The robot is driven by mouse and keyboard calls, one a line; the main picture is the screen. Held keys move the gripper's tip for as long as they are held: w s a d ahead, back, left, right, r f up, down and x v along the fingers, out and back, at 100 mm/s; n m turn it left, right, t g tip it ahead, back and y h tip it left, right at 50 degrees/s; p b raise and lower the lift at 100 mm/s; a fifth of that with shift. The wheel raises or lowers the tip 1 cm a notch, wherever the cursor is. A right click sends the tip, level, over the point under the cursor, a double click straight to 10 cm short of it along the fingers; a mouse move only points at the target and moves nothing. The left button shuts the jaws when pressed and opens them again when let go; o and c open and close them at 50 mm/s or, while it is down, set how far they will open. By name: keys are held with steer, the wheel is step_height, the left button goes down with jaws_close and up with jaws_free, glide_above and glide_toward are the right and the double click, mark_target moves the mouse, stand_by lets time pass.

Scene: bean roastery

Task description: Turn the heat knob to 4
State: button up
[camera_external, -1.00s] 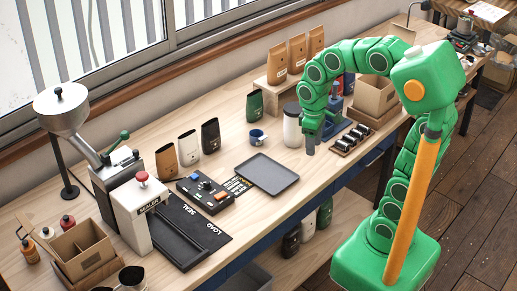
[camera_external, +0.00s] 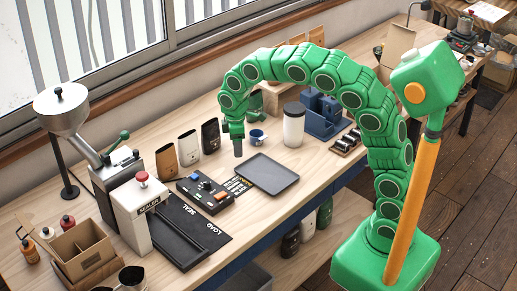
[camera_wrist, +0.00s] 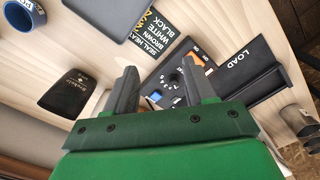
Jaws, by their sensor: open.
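The black control box (camera_external: 206,194) lies on the bench, with dark knobs, a blue part and an orange switch on top. In the wrist view, a dark round knob (camera_wrist: 175,77) with white numbers beside it shows on the box, between my fingers. Its exact setting is too small to read. My gripper (camera_external: 238,147) points down above the bench, behind and to the right of the box, apart from it. In the wrist view, my gripper (camera_wrist: 160,75) is open and empty. The left finger covers part of the scene.
A card with seal heat words (camera_wrist: 172,30) lies beside the box. A dark tray (camera_external: 268,174), a blue cup (camera_external: 257,136) and dark, white and brown pouches (camera_external: 188,148) stand near. The sealer (camera_external: 140,212) and its LOAD plate (camera_external: 195,235) are at the left.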

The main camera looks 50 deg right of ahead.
mark_target(207, 182)
steer(key=w+a+f+n, duration=0.1)
steer(key=w+a, duration=0.1)
steer(key=a, duration=0.1)
steer(key=w+a+f+n, duration=0.1)
steer(key=w+a+f, duration=0.1)
steer(key=a, duration=0.1)
steer(key=w+a+f+n, duration=0.1)
steer(key=w+a+f, duration=0.1)
steer(key=a, duration=0.1)
steer(key=shift+a+f, duration=0.2)
steer(key=shift+f, duration=3.95)
jaws_close()
